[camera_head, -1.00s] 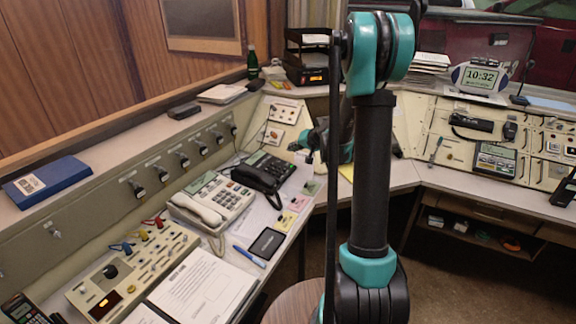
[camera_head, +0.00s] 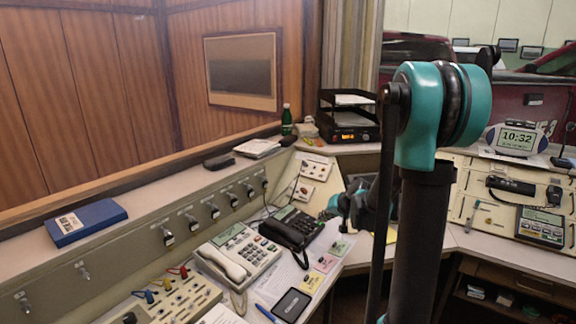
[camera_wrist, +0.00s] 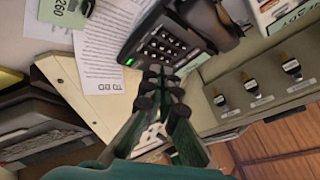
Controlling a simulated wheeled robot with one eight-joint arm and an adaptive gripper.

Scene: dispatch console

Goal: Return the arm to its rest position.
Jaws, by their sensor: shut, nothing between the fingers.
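My gripper (camera_wrist: 165,82) shows in the wrist view with its dark fingertips together and nothing between them. The fingers overlap the near edge of a black desk phone (camera_wrist: 160,42) in that view; I cannot tell the gap, and I see no grip on it. In the head view my teal and black arm stands tall at right of centre. My gripper (camera_head: 344,203) is partly hidden behind the arm there, over the desk corner to the right of the black phone (camera_head: 291,228).
A beige phone (camera_head: 238,255), a dark tablet (camera_head: 291,305) and coloured notes (camera_head: 326,263) lie on the left desk. A black tray stack (camera_head: 347,118) and a green bottle (camera_head: 286,120) stand at the back corner. A clock (camera_head: 515,140) stands on the right console.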

